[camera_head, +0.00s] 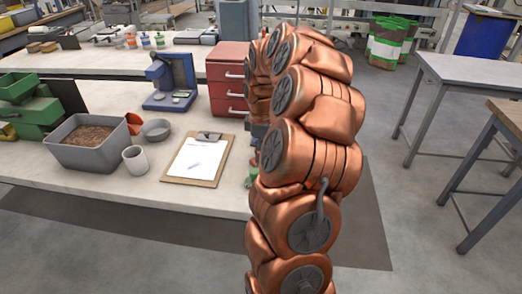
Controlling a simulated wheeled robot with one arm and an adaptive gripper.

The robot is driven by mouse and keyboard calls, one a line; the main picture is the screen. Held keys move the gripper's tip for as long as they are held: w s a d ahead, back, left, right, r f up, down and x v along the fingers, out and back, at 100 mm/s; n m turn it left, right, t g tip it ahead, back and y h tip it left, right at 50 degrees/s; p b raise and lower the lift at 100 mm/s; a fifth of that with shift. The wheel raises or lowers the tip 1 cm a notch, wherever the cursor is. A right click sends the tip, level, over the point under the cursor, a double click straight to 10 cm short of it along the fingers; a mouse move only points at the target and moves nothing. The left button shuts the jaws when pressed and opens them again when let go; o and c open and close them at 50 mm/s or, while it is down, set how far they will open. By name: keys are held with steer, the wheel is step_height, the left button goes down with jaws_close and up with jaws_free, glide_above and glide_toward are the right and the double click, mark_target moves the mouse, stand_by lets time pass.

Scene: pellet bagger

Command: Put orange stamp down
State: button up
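My copper-coloured arm bends over the front bench, and its end is mostly behind its own links. A small dark grey part at the arm's left edge looks like part of my gripper (257,131). Its fingers are hidden, so I cannot tell whether it is open or holds anything. I cannot make out the orange stamp for sure. Several small items with coloured bases stand in a row on the back bench, one of them orange-red (131,42). A small green object (252,178) shows beside my arm at the front bench's right end.
The front bench (120,190) holds a clipboard (198,158), a grey bin of pellets (92,141), an orange scoop (134,123), a white cup (135,159), a grey bowl (156,129), a blue device (171,82) and red drawers (229,82). Tables (470,68) stand right.

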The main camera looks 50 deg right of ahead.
stand_by(0.3)
step_height(320, 180, up, 12)
steer(key=b, duration=0.2)
steer(key=shift+r, duration=0.15)
stand_by(0.4)
steer(key=s+a+m, duration=0.1)
steer(key=s+a, duration=0.2)
steer(key=a, duration=0.9)
steer(key=s+a+m, duration=0.1)
steer(key=s+a, duration=0.2)
steer(key=a, duration=0.8)
steer(key=s+a+f+m, duration=0.1)
steer(key=s+a+f, duration=0.2)
steer(key=s, duration=0.2)
steer(key=s+a+f+m+g, duration=0.1)
steer(key=s+a+f+m, duration=0.1)
steer(key=s, duration=0.4)
steer(key=s+a+f+m, duration=0.2)
steer(key=s+a+f, duration=0.1)
steer(key=s, duration=0.3)
steer(key=shift+s+a+f+g, duration=0.2)
steer(key=shift+a+f+g, duration=0.15)
steer(key=shift+a, duration=0.55)
steer(key=shift+r, duration=0.2)
step_height(320, 180, up, 5)
steer(key=p, duration=0.5)
steer(key=shift+r+p, duration=0.2)
steer(key=shift+p, duration=0.2)
